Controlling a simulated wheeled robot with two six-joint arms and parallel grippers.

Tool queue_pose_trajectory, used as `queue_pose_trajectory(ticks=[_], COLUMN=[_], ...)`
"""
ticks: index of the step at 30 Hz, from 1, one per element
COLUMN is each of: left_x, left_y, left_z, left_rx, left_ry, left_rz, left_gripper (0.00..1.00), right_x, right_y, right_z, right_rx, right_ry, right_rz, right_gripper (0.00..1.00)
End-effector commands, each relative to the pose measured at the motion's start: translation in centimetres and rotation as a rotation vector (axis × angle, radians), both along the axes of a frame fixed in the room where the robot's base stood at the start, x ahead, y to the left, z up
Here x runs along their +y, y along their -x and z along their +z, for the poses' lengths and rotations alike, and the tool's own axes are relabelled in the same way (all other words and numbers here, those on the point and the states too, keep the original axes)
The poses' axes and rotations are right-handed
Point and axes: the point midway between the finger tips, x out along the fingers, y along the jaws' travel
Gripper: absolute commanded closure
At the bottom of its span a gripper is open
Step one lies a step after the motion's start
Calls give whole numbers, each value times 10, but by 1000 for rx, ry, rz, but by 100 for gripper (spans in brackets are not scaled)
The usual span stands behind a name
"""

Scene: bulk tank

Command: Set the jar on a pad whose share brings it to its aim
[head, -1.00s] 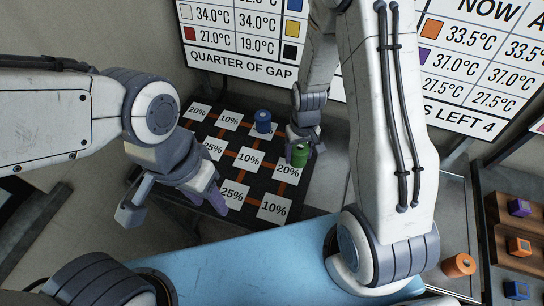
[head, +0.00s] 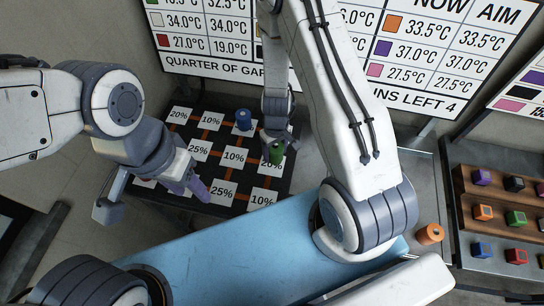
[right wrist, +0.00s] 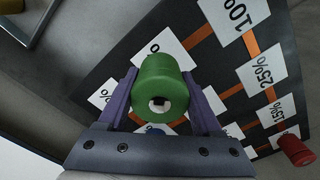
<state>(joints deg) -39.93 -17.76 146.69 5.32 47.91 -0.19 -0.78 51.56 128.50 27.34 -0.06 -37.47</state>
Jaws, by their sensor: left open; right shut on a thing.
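My right gripper (head: 275,140) is shut on a green jar (head: 276,153) at the right side of the dark pad board (head: 225,135), by a 20% pad (head: 270,165). In the right wrist view the green jar (right wrist: 162,80) sits between the purple fingers, with a partly hidden pad (right wrist: 165,48) behind it. I cannot tell whether the jar touches it. A blue jar (head: 243,119) stands on a far pad. A red jar (right wrist: 295,148) shows beside a 15% pad (right wrist: 278,117). My left gripper (head: 192,186) is open and empty over the board's near left part, covering pads.
Wall boards list temperatures; one (head: 425,60) reads "NOW" and "AIM", with orange 33.5 in both. A blue surface (head: 240,255) lies in front of the pad board.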

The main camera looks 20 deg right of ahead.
Motion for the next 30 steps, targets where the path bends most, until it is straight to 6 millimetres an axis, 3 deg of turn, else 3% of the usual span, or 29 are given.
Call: queue_pose_trajectory(ticks=[5,15,28,29,30], left_x=[0,0,0,0,0], left_y=[0,0,0,0,0], left_z=[3,-37,-41,-39,-39], left_rx=[0,0,0,1,1], left_ry=[0,0,1,0,0], left_rz=[-1,5,6,6,6], left_gripper=[50,50,50,50,50], right_x=[9,9,9,9,9], right_y=[-6,-6,-6,-6,-6], right_z=[-7,-48,-51,-50,-49], right_rx=[0,-1,0,0,0], right_ry=[0,0,0,0,0], right_rz=[1,0,0,0,0], right_gripper=[97,97,97,26,11])
